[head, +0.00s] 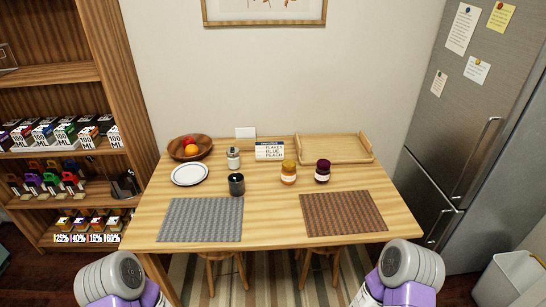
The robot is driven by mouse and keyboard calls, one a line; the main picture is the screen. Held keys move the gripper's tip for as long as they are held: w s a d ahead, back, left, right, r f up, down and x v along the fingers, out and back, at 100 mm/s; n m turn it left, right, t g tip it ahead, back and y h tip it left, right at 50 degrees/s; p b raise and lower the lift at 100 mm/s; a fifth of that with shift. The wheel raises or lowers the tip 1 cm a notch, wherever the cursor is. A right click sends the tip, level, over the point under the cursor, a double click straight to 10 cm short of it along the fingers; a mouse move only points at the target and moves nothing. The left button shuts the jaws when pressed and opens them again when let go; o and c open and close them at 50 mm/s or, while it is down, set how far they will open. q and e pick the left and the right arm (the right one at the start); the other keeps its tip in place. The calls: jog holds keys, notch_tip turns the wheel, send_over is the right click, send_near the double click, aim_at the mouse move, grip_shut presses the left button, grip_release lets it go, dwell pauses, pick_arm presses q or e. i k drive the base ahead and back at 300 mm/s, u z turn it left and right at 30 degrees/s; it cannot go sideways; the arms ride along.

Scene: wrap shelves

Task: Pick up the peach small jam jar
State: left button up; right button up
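A small jar with a yellow-orange lid and orange contents (289,172) stands upright on the wooden table, right of centre; it looks like the peach jam jar. A second small jar, dark purple with a pale label (322,171), stands close to its right, with a narrow gap between them. A small sign (269,151) behind the jars carries words that seem to read flakes, blue, peach. Only rounded grey and purple parts of my two arms show at the bottom edge, well short of the jars. Neither gripper shows.
On the table (270,216) are a grey placemat (201,219), a brown placemat (343,213), a dark cup (236,184), a white plate (190,174), a fruit bowl (176,153) and a wooden tray (335,149). Stools stand underneath. Shelves (118,70) are left; a fridge (455,120) is right.

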aim_at(288, 177)
jog(key=u, duration=1.7)
jog(key=k, duration=0.95)
jog(key=z, duration=1.65)
jog(key=i, duration=0.5)
jog(key=z, duration=0.05)
